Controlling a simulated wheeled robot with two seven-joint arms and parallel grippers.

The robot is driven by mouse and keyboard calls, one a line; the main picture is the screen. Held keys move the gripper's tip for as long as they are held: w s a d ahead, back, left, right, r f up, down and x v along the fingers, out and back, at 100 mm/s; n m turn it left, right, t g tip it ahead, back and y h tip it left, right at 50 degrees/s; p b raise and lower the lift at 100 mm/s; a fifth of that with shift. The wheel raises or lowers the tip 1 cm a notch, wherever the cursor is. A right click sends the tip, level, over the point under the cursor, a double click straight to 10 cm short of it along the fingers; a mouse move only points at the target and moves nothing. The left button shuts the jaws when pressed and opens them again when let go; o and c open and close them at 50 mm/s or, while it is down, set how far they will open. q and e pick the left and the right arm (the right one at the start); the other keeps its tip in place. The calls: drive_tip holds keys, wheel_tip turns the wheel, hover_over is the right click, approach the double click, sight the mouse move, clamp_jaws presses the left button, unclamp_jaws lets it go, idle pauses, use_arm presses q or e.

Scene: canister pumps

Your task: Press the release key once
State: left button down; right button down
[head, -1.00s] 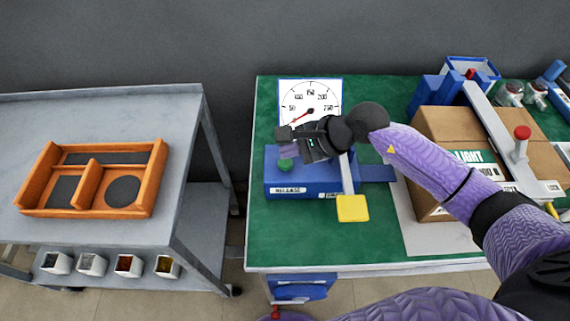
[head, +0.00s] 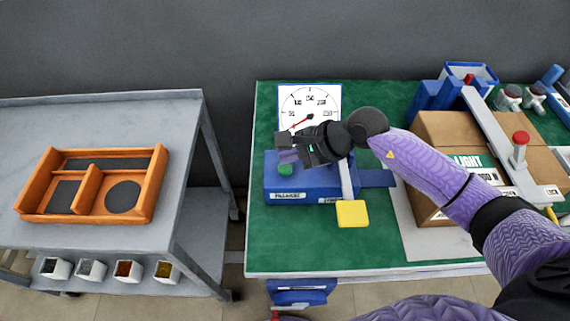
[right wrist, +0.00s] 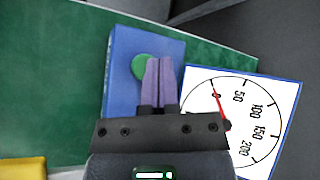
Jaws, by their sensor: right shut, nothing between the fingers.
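The green release key (head: 285,169) is a round button on the left of a blue pump base (head: 315,190). A white label, blurred now, sits on the base's front below it. My right gripper (head: 288,157) is shut and empty, its purple fingers just above and behind the key. In the right wrist view the fingertips (right wrist: 158,62) overlap the right edge of the green key (right wrist: 140,66). I cannot tell whether they touch it. A white dial (head: 309,108) with a red needle stands behind; in the wrist view the needle points near 0. My left gripper is out of view.
A grey lever with a yellow pad (head: 352,213) is right of the key. Cardboard boxes (head: 437,160) and a red-knobbed lever (head: 520,140) stand further right. An orange tray (head: 160,185) is on the grey cart at left. The green mat's front (head: 300,240) is clear.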

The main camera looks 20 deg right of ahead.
sight(289, 167)
drive_tip(key=shift+f, duration=0.1)
idle(0.8)
drive_tip(key=shift+f+b, duration=0.35)
drive_tip(key=shift+b, duration=0.1)
drive_tip(key=shift+f+b, duration=0.55)
drive_tip(key=shift+f, duration=0.05)
idle(0.5)
drive_tip(key=shift+r+p, duration=0.75)
drive_tip(key=shift+r, duration=0.3)
drive_tip(key=shift+r+p, duration=1.8)
drive_tip(key=shift+r, duration=0.75)
drive_tip(key=shift+f, duration=0.1)
